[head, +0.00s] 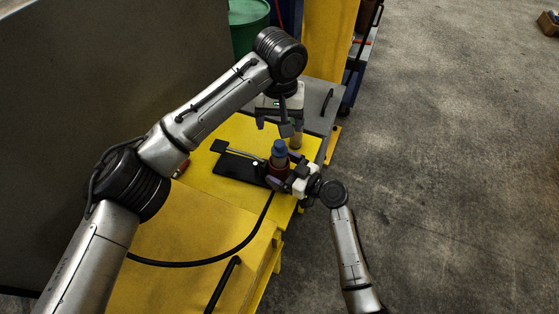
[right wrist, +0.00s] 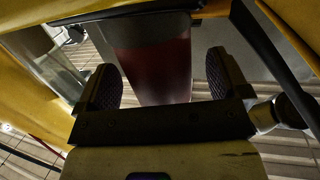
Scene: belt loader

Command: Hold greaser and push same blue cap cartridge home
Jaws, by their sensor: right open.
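The greaser (head: 278,171) is a dark red upright cylinder on a black base on the yellow table. The blue cap cartridge (head: 280,148) stands upright in its top, with its blue cap and part of its grey body showing. My right gripper (head: 280,180) is open at the greaser, with a finger on each side. In the right wrist view the red greaser body (right wrist: 152,65) is between the two pads, with visible gaps. My left gripper (head: 275,126) hangs above and beyond the blue cap, apart from it, fingers spread and empty.
A pale cylinder (head: 296,138) stands just behind the greaser. A black hose (head: 225,257) runs across the yellow table (head: 190,247). A black handle-like lever (head: 235,150) lies left of the greaser. A green drum (head: 247,22) stands behind.

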